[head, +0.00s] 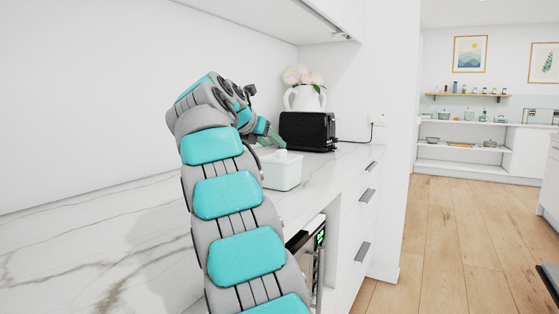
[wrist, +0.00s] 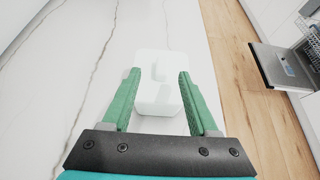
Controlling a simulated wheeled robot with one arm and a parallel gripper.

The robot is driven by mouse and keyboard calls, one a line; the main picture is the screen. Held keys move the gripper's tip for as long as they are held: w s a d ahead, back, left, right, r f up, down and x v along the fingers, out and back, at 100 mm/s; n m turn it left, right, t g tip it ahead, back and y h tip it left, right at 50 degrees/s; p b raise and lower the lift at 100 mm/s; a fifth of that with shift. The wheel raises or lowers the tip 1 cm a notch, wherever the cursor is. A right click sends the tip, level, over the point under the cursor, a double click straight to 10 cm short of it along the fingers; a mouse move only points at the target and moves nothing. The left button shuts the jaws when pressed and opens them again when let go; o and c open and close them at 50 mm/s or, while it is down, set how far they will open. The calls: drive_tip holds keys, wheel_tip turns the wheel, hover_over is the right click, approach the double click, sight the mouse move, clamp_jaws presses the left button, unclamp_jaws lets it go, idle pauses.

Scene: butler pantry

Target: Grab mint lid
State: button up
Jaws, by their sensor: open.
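A pale mint-white lidded box (head: 281,172) stands on the marble counter. Its lid (head: 282,157) has a small raised knob on top. In the wrist view the lid (wrist: 153,92) lies ahead of and between my fingers, with its knob (wrist: 160,71) near the middle. My gripper (wrist: 160,74) is open, with one green finger on each side of the lid and nothing held. In the head view my gripper (head: 268,140) is just behind and above the box, partly hidden by my arm. I cannot tell whether the fingers touch the lid.
A black toaster (head: 307,131) stands behind the box, with a white flower vase (head: 305,98) beyond it. An open appliance (wrist: 285,66) shows at the right, below the counter. The marble counter (wrist: 85,60) left of the box is clear.

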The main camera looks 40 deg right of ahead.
sight(280, 150)
drive_tip(key=x, duration=0.2)
drive_tip(key=b+x, duration=0.1)
drive_tip(key=x, duration=0.2)
drive_tip(key=shift+s+f, duration=0.2)
drive_tip(key=shift+f, duration=0.1)
drive_tip(key=shift+c, duration=0.2)
drive_tip(key=shift+r, duration=0.1)
clamp_jaws()
